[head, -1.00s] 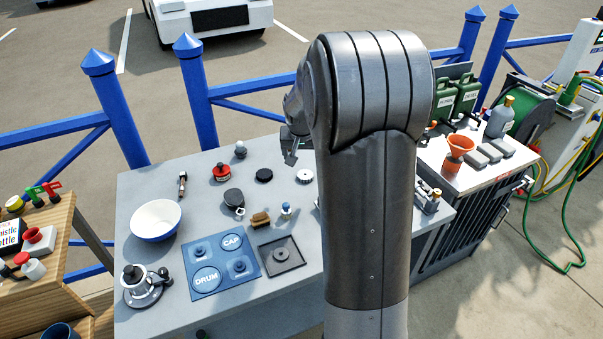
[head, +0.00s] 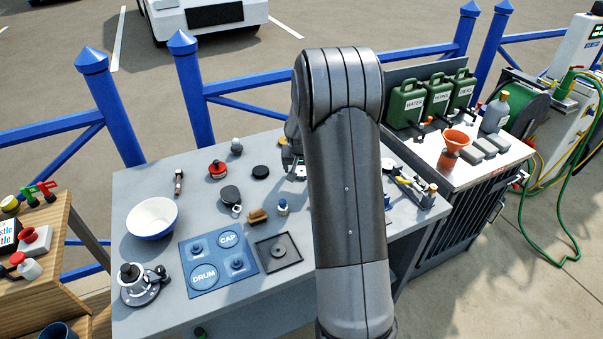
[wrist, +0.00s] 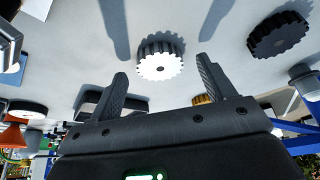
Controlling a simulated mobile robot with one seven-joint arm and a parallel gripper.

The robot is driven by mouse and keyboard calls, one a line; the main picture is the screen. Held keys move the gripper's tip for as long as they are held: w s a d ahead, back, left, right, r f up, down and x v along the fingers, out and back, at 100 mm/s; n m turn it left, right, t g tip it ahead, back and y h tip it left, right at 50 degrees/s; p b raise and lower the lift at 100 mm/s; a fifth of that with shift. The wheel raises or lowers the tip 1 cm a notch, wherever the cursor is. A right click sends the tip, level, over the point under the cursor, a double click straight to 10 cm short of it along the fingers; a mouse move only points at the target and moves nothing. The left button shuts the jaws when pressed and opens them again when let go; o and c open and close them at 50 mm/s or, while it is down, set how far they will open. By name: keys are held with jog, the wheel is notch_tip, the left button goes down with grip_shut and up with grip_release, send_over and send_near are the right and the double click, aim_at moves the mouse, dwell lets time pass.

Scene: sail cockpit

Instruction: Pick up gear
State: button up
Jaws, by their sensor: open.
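A gear (wrist: 160,66) with a pale toothed face and darker toothed side shows in the wrist view, ahead of and between my fingers. My gripper (wrist: 162,74) is open, one finger on each side of the gear in the picture, with nothing held. I cannot tell how far the fingertips are from it. In the head view my gripper (head: 288,158) is low over the bench, partly hidden by the arm.
A black disc with a notched rim (wrist: 280,36) lies beside the gear; it also shows in the head view (head: 261,171). A red-topped part (head: 217,170), white bowl (head: 153,218), blue tray (head: 219,284) and brush (head: 258,216) stand on the bench (head: 155,178).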

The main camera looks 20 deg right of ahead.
jog(key=shift+w+d+f, duration=0.1)
jog(key=shift+w+f, duration=0.1)
jog(key=shift+f, duration=0.25)
jog(key=shift+c, duration=0.4)
jog(key=c, duration=1.1)
